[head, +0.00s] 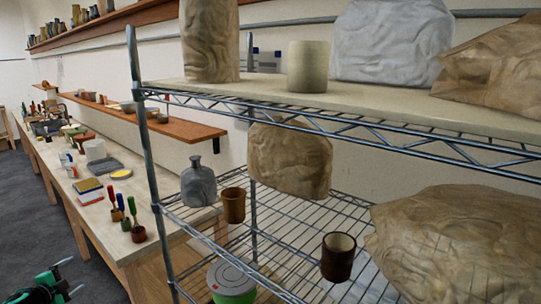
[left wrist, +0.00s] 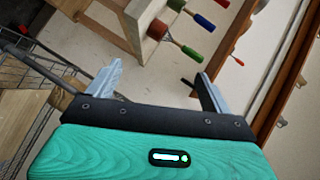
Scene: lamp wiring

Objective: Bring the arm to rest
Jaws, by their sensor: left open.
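My left gripper (head: 70,274) is at the lower left corner of the head view, low over the grey floor and left of the workbench (head: 110,235). The workbench edge and several coloured tool handles, including a green one (left wrist: 190,52) and a blue one (left wrist: 204,21), show beyond the fingers. My right gripper is in neither view.
A wire shelf rack (head: 157,190) fills the middle and right, holding a brown cup (head: 338,257), a grey bottle (head: 198,186) and large wrapped lumps (head: 450,245). The long workbench runs back along the wall. Grey floor (head: 35,215) lies open left of it.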

